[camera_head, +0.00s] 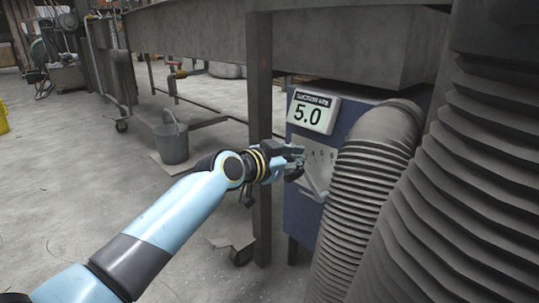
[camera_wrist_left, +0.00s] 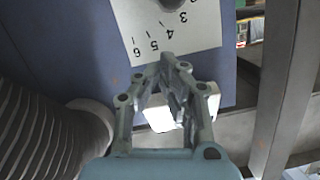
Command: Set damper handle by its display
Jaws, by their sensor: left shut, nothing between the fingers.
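The blue damper box (camera_head: 302,222) carries a display (camera_head: 314,112) that reads 5.0. Below the display is a pale scale plate (camera_head: 321,158) with numbers. A light grey lever, which looks like the damper handle (camera_head: 315,188), shows low on the plate. My left gripper (camera_head: 300,160) is in front of the plate's left side, above the lever. In the left wrist view its fingertips (camera_wrist_left: 168,62) are together and empty, over the edge of the plate (camera_wrist_left: 175,28) near the numbers 4 and 5. I cannot tell whether they touch anything. My right gripper is not in view.
Ribbed grey hoses (camera_head: 365,200) crowd the right side, close to the plate. A metal post (camera_head: 259,100) stands just left of the box, behind my left wrist. A bucket (camera_head: 171,141) stands on the floor at left. Open floor lies further left.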

